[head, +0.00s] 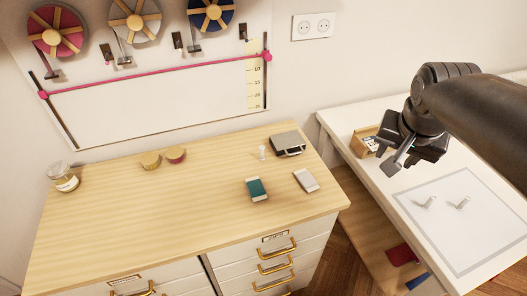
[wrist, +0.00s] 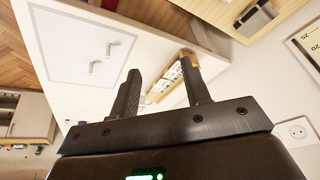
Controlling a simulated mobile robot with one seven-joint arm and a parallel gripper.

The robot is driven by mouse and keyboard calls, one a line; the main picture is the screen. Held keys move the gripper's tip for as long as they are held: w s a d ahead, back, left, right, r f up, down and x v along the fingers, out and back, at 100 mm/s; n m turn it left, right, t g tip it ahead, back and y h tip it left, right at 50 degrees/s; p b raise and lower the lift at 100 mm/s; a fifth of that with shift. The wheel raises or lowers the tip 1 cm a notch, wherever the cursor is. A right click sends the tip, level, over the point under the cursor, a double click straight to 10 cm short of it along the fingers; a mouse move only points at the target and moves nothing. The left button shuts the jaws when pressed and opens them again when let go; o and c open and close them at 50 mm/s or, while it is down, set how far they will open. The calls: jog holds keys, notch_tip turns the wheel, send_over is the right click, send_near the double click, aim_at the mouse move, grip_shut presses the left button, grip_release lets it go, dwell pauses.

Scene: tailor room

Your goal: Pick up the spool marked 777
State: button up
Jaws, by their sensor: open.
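No number 777 can be read in either view, so I cannot tell which thing is the marked spool. A small wooden box (head: 362,148) with pale, dark-marked items in it stands on the white table, partly hidden by my gripper (head: 391,158). In the wrist view the box (wrist: 184,53) shows behind the fingers, with several pale items inside. My gripper (wrist: 160,68) is open and empty, above the table near the box. Two small white pieces (head: 430,202) (head: 462,203) lie on the grey-edged mat (head: 470,238); I cannot tell if they are spools.
A wooden-topped cabinet (head: 120,230) stands left of the white table (head: 345,122).

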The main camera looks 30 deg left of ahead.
jog(key=w+a+f, duration=0.2)
jog(key=w+a, duration=0.4)
jog(key=a, duration=0.4)
jog(key=g, duration=0.1)
send_over(263, 150)
jog(key=s+a, duration=0.1)
jog(key=s, duration=0.1)
notch_tip(263, 150, down, 14)
jog(key=shift+m+h, duration=0.3)
jog(key=x, duration=1)
jog(key=shift+w, duration=0.15)
grip_shut()
jog(key=shift+r, duration=0.15)
